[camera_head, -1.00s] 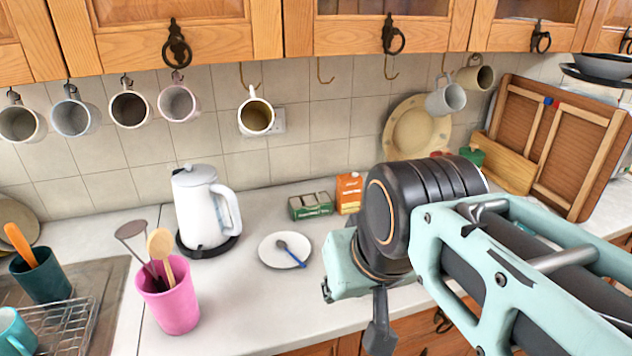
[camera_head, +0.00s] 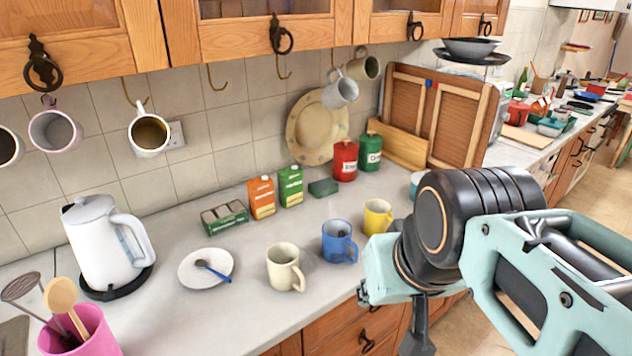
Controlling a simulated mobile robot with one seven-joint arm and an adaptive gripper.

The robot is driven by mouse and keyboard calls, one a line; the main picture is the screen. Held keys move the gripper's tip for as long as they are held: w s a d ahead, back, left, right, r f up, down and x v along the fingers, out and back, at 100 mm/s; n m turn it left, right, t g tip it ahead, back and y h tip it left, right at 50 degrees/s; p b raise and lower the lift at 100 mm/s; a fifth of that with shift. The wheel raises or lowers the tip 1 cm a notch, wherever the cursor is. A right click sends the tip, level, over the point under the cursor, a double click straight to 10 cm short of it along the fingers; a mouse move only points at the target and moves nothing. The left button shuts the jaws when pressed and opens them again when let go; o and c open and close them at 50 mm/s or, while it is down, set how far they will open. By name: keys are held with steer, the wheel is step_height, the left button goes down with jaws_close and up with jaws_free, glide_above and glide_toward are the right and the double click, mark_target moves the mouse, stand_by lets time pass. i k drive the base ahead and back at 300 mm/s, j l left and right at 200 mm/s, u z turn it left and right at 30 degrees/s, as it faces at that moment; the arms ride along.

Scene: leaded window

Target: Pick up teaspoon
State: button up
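The teaspoon (camera_head: 213,271) has a dark bowl and a blue handle. It lies on a white saucer (camera_head: 190,277) on the countertop, left of the middle of the head view. Its handle points to the lower right. My gripper (camera_head: 418,345) hangs at the lower right, in front of the counter edge and well to the right of the teaspoon. Its fingers are seen edge-on and partly cut off by the frame, so I cannot tell whether they are open or shut.
A white kettle (camera_head: 100,240) and a pink utensil pot (camera_head: 82,335) stand left of the saucer. Cream (camera_head: 283,266), blue (camera_head: 338,242) and yellow (camera_head: 377,217) mugs stand to its right. Cartons (camera_head: 262,198) stand behind. Mugs hang under the wall cupboards (camera_head: 240,35).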

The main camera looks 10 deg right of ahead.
mark_target(200, 263)
steer(key=l+u, duration=0.15)
steer(key=u, duration=0.85)
steer(key=i, duration=0.05)
